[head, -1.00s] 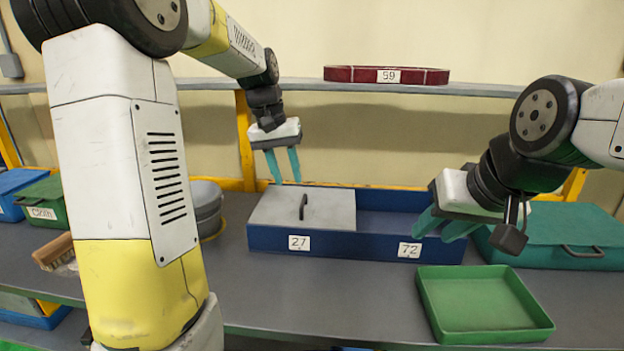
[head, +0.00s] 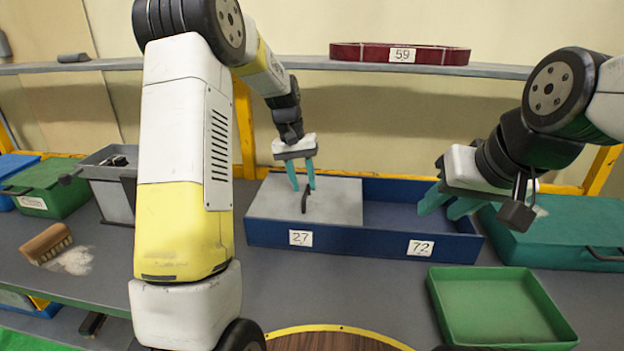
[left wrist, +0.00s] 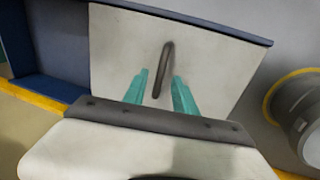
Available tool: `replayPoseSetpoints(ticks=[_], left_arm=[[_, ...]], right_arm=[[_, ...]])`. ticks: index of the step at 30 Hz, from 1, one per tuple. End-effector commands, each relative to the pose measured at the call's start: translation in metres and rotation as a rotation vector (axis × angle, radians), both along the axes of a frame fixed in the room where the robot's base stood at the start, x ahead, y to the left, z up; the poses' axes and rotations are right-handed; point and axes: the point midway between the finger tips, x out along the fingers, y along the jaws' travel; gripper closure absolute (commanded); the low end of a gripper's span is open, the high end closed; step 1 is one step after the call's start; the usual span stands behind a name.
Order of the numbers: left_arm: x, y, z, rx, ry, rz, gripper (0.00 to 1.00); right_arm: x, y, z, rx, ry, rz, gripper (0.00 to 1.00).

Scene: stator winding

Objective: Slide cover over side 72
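The blue two-part box (head: 375,242) stands on the bench, with label 27 on its left front and label 72 (head: 420,248) on its right front. A flat grey cover (head: 338,200) with a dark upright handle (head: 305,199) lies over side 27. Side 72 is uncovered and looks empty. My left gripper (head: 302,187) is open above the cover, its fingertips close to the handle. In the left wrist view the cover (left wrist: 215,65) and handle (left wrist: 164,70) show, the handle between the teal fingers. Contact cannot be told.
A green tray (head: 495,308) lies in front of side 72. A teal case (head: 575,230) stands at the right. A shelf holds a red ring (head: 440,56) labelled 59. A brush (head: 46,243), a grey bin (head: 112,195) and a green box (head: 50,190) are at the left.

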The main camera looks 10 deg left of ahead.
Motion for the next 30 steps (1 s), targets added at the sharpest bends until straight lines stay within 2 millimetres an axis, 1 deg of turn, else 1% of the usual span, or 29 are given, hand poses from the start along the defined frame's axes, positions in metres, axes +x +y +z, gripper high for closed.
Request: replayPoseSetpoints(ticks=[3,11,12,16,17,30], left_arm=[[-0.0005,-0.0016,-0.0075,0.000,0.001,0.000,0.67],[-0.0001,-0.0019,-0.0092,0.000,-0.001,0.000,0.67],[-0.0001,-0.0019,-0.0091,0.000,-0.001,0.000,0.71],[-0.0001,-0.0019,-0.0090,0.000,-0.001,-0.001,0.96],[-0.0002,-0.0019,-0.0090,0.000,-0.001,-0.001,1.00],[-0.0002,-0.0018,-0.0087,0.000,-0.001,-0.001,1.00]], right_arm=[[0.0001,0.0000,-0.0001,0.000,0.000,0.000,0.64],[0.0001,0.0000,-0.0001,0.000,0.000,0.000,0.64],[0.0001,0.0000,-0.0001,0.000,0.000,0.000,0.64],[0.0001,0.0000,-0.0001,0.000,0.000,0.000,0.64],[0.0001,0.0000,-0.0001,0.000,0.000,0.000,0.64],[0.0001,0.0000,-0.0001,0.000,0.000,0.000,0.64]])
